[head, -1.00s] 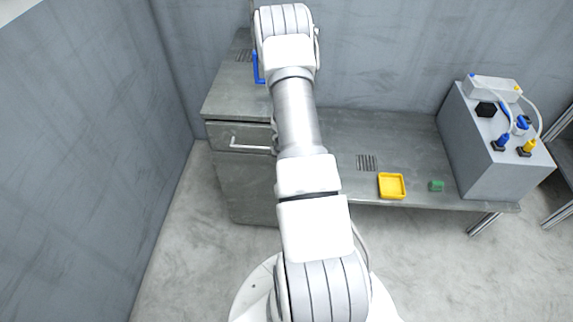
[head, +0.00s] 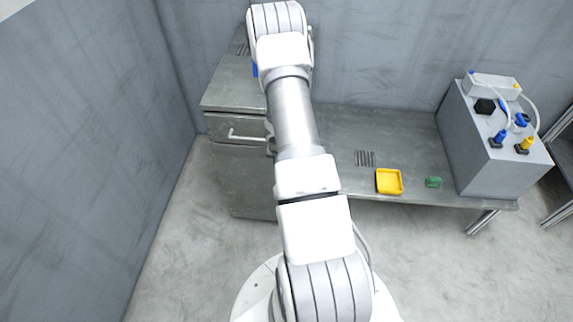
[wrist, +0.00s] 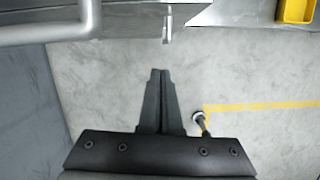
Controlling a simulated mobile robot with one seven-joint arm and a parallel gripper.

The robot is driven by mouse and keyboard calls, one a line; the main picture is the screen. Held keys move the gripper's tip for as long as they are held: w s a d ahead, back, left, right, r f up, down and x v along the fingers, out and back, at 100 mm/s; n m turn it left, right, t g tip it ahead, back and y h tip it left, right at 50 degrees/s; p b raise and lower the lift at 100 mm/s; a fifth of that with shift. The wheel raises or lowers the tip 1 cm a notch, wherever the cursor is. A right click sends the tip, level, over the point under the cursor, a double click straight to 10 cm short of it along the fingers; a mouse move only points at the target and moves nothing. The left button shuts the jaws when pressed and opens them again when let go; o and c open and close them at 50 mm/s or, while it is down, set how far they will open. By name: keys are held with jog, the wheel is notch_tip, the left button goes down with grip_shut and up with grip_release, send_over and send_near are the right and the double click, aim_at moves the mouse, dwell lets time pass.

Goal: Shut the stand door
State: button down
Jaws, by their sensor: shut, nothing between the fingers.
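The grey metal stand (head: 233,90) is at the left in the head view, with a drawer and its bar handle (head: 246,137) at the top of its front. The stand door (head: 245,185) is the grey panel below the drawer, partly behind my arm. How far it stands open I cannot tell. My gripper (wrist: 160,72) shows in the wrist view, its dark fingers together and empty above the floor. A light bar handle (wrist: 45,33) and a small metal upright (wrist: 167,25) lie ahead of the fingertips, apart from them. My gripper is hidden in the head view.
A low grey bench (head: 400,140) adjoins the stand on the right. It holds a yellow tray (head: 389,193), a green block (head: 433,182) and a grey box with plugs (head: 490,155). A wall (head: 90,150) stands at the left. The floor before the stand is clear.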

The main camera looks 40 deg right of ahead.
jog(key=p+v, duration=0.3)
jog(key=v, duration=0.7)
jog(key=shift+s+p, duration=0.2)
jog(key=shift+p, duration=0.2)
jog(key=a+r+m+h, duration=0.15)
jog(key=r+m, duration=0.25)
jog(key=r, duration=0.5)
jog(key=a+r+m+t+p, duration=0.1)
jog(key=a+r+m, duration=0.25)
jog(key=r, duration=0.55)
jog(key=a+r+m+h, duration=0.1)
jog(key=a+r+m, duration=0.1)
jog(key=r+m, duration=0.5)
jog(key=s+a+r+m+t+y+p, duration=0.1)
jog(key=s+a+r+m+y, duration=0.3)
jog(key=s+a+r+m, duration=0.7)
jog(key=s+a+r+t, duration=0.1)
jog(key=s+a+r, duration=0.4)
jog(key=s+a, duration=0.1)
jog(key=shift+s+a+r+t+y, duration=0.25)
jog(key=shift+a+t+y, duration=0.15)
jog(key=shift+a, duration=0.1)
